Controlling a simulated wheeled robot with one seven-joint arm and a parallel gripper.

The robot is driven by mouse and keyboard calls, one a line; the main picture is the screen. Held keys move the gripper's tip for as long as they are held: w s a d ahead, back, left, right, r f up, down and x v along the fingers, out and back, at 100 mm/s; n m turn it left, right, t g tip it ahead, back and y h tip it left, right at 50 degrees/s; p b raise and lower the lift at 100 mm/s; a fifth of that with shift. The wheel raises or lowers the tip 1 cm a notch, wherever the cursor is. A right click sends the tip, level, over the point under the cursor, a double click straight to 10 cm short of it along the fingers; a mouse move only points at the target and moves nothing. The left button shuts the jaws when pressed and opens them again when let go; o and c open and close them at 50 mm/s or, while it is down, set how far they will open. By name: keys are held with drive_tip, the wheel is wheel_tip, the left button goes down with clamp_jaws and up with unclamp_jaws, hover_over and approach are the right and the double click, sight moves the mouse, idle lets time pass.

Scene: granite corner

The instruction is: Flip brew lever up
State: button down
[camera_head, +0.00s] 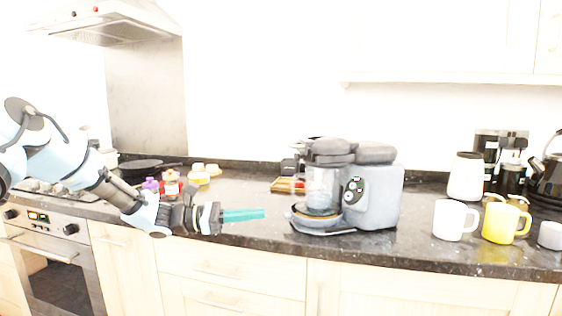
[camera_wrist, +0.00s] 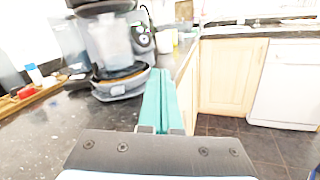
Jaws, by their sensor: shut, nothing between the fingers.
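The grey coffee machine (camera_head: 378,200) stands on the dark granite counter, with a clear jug (camera_head: 322,188) on its round base and a small control panel (camera_head: 354,191) on its front. I cannot make out the brew lever clearly. My gripper (camera_head: 264,214), with teal fingers, is shut and empty. It is just left of the machine's base, apart from it, near the counter's front edge. In the wrist view my gripper (camera_wrist: 160,72) points forward, and the machine's base (camera_wrist: 122,88) is to its left, with the jug (camera_wrist: 110,42) above.
A white mug (camera_head: 453,221), a yellow mug (camera_head: 502,223) and a kettle (camera_head: 546,172) stand right of the machine. A wooden board (camera_head: 288,185) lies behind it. Small colourful items (camera_head: 170,182) and a dark pan (camera_head: 140,166) are at left. Counter between gripper and board is clear.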

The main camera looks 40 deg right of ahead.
drive_tip(key=w+d+r+n+h, duration=0.4)
drive_tip(key=w+r+h, duration=0.2)
drive_tip(key=h, duration=0.1)
drive_tip(key=shift+w+d+r+n, duration=0.2)
drive_tip(key=shift+w+r+n, duration=0.05)
drive_tip(key=shift+r+n, duration=0.1)
drive_tip(key=p+x, duration=0.3)
drive_tip(key=x, duration=0.7)
drive_tip(key=shift+r, duration=0.1)
